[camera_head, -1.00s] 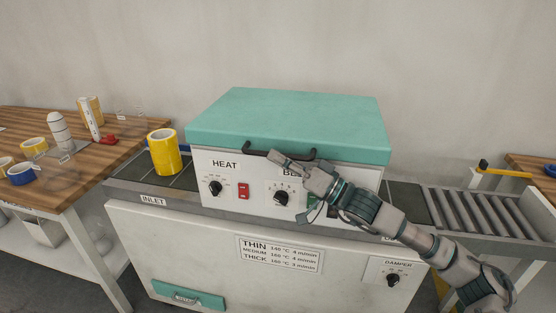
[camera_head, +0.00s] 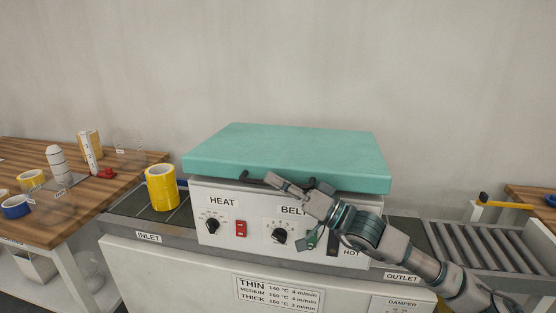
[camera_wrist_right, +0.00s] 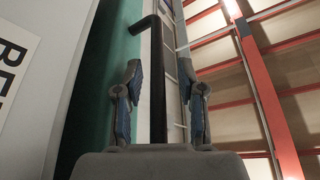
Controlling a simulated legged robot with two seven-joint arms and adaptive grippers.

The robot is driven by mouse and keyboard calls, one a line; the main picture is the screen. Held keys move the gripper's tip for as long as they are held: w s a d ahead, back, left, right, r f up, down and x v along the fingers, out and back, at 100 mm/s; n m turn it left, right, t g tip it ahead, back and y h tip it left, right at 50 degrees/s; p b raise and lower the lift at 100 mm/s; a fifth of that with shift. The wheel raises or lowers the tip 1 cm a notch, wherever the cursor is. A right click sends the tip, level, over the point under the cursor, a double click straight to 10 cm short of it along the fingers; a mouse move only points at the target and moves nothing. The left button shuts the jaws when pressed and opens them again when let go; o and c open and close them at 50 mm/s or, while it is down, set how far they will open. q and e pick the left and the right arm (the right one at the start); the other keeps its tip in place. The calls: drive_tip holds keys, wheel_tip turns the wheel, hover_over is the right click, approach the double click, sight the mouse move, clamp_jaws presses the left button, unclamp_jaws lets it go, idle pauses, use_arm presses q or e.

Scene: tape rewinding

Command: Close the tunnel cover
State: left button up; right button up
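The teal tunnel cover (camera_head: 290,152) lies over the white machine housing (camera_head: 258,210), close above its top edge. A thin dark gap shows under its front edge; I cannot tell if it is fully seated. A black bar handle (camera_head: 250,180) is on the cover's front. My right gripper (camera_head: 298,187) is at the handle. In the right wrist view the two fingers of my right gripper (camera_wrist_right: 162,90) stand apart on either side of the black handle (camera_wrist_right: 158,95), with space between each finger and the bar. My left gripper is out of view.
A yellow tape roll (camera_head: 161,187) stands on the inlet belt at the left. A wooden table (camera_head: 110,192) with several rolls is farther left. A roller conveyor (camera_head: 480,247) runs right from the outlet. Knobs and a red switch (camera_head: 241,229) sit on the front panel.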

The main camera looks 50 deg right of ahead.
drive_tip(key=shift+d+r, duration=0.15)
drive_tip(key=shift+r, duration=1.3)
drive_tip(key=shift+d+r, duration=0.1)
drive_tip(key=shift+r, duration=1.35)
